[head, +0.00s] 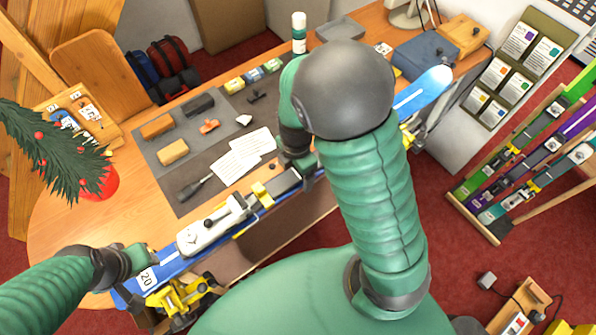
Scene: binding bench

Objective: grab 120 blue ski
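The blue ski (128,295) lies diagonally along the near edge of the bench, from lower left to its light-blue end (425,90) at upper right. A white tag (147,278) at its lower-left end shows "20"; any digit before that is hidden. A white and grey binding (215,225) sits on the ski. My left gripper (148,257) is at the ski's lower-left end, beside the tag. My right gripper (302,172) is over the ski's middle, just past the binding. Its fingers are small and partly hidden, and my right arm covers part of the ski.
A yellow vise (180,297) is under the ski's lower-left part. A grey mat (165,182) holds blocks, papers and a screwdriver (193,188). A small tree in a red pot (103,184) stands at left. A rack of skis (473,217) is at right.

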